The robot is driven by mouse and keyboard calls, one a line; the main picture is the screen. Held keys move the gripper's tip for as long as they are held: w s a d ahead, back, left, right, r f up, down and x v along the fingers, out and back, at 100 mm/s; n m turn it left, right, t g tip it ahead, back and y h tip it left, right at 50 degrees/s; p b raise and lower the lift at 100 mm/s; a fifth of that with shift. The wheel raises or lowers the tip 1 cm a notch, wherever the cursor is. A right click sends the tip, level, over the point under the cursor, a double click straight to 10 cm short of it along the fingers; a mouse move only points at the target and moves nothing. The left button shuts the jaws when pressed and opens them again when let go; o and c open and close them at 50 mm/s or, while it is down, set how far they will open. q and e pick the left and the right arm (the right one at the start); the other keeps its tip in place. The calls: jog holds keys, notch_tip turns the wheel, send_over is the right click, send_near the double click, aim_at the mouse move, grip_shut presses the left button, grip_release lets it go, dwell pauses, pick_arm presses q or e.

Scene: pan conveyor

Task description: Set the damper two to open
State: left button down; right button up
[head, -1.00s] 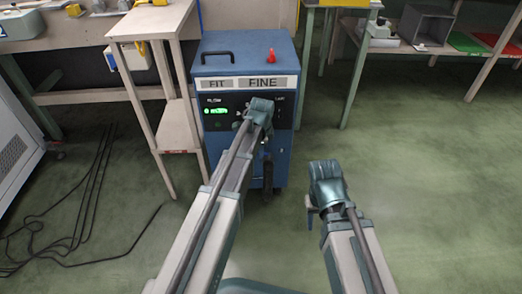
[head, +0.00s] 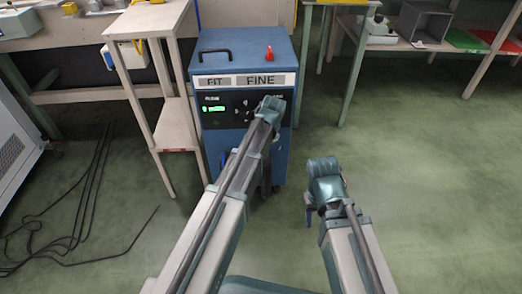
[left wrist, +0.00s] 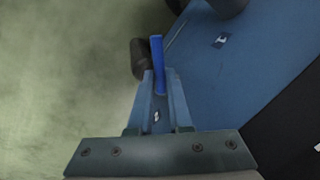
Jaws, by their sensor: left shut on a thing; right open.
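The blue cabinet (head: 242,64) labelled "FIT" and "FINE" has a black front panel (head: 222,122) with a lit green display and small dark buttons. My left gripper (head: 270,110) is at the right side of this panel; its fingertips are hidden in the head view. In the left wrist view its two fingers (left wrist: 160,84) are shut on a bright blue lever (left wrist: 157,52) beside the cabinet's blue face (left wrist: 240,75). I cannot read which damper it is. My right gripper (head: 312,213) is open and empty over the floor, right of the cabinet.
A red knob (head: 269,52) and a black handle (head: 216,54) are on the cabinet top. A wooden stand (head: 176,110) is close on its left. Black cables (head: 85,200) lie on the floor at left. Floor to the right is clear.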

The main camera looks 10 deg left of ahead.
pick_arm(q)
jog(key=n, duration=0.2)
jog(key=d+n+g, duration=0.1)
jog(key=n, duration=0.2)
jog(key=shift+d, duration=0.2)
jog(key=shift+w+d+n+g, duration=0.1)
jog(key=shift+d+n+g, duration=0.15)
jog(key=shift+n, duration=0.85)
jog(key=shift+d+n+g, duration=0.15)
jog(key=shift+d+n, duration=0.05)
jog(key=shift+n, duration=0.9)
jog(key=c, duration=0.8)
grip_release()
jog(key=shift+c, duration=0.2)
notch_tip(320, 180, up, 14)
jog(key=d+p, duration=0.2)
jog(key=p, duration=1.1)
jog(key=shift+w+d+f+p, duration=0.2)
jog(key=shift+w+d+p, duration=0.1)
jog(key=shift+w, duration=0.05)
